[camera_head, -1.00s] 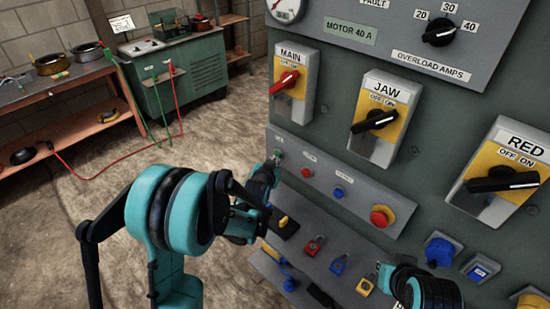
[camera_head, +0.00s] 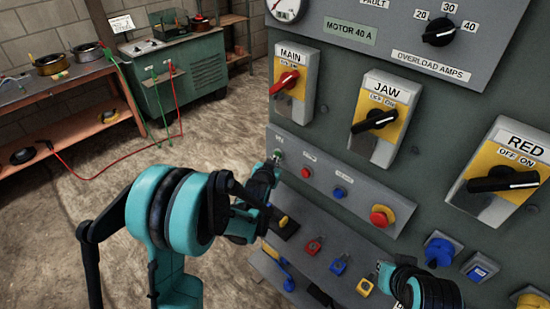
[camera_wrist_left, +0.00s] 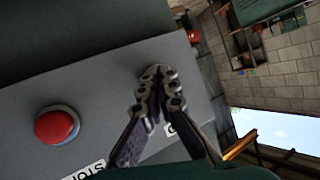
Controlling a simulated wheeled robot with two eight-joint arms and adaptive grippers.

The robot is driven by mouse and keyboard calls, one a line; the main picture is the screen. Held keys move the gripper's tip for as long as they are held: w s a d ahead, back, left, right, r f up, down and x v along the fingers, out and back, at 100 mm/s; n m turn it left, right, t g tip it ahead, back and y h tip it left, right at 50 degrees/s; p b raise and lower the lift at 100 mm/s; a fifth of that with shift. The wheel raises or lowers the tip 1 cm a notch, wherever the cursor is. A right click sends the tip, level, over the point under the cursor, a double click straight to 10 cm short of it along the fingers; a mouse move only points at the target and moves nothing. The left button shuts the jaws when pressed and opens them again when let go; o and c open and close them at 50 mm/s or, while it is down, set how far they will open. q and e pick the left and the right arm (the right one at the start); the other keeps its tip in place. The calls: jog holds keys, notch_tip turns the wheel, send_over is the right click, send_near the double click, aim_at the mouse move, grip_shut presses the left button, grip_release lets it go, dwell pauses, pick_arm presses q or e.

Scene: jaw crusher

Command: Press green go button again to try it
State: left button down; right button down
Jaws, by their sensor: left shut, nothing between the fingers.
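The green go button (camera_head: 278,152) is at the left end of the sloped grey button panel, small and partly covered by my left gripper (camera_head: 274,161). The left gripper's fingers are closed together with nothing between them, and their tips are at the button. In the left wrist view the closed fingertips (camera_wrist_left: 160,82) are over the panel and hide the button; whether they touch or press it I cannot tell. A partly covered label shows beside the fingers. My right gripper (camera_head: 384,272) is low at the right, and its fingers are too small to judge.
A red stop button (camera_head: 306,172), a blue button (camera_head: 340,192) and a red emergency stop (camera_head: 381,215) sit to the right on the same panel. MAIN (camera_head: 287,80), JAW (camera_head: 375,118) and RED (camera_head: 503,178) switches are above. Coloured lockout items lie on the shelf below.

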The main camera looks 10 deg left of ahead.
pick_arm(q)
jog(key=shift+w+d+r, duration=0.15)
jog(key=shift+w+d, duration=0.15)
jog(key=shift+w, duration=0.1)
jog(key=shift+s, duration=0.15)
dwell(0.4)
jog(key=s+a+b, duration=0.1)
jog(key=s+a, duration=0.2)
jog(key=s, duration=0.2)
jog(key=shift+f, duration=0.25)
jog(key=shift+a, duration=0.1)
jog(key=shift+s, duration=0.1)
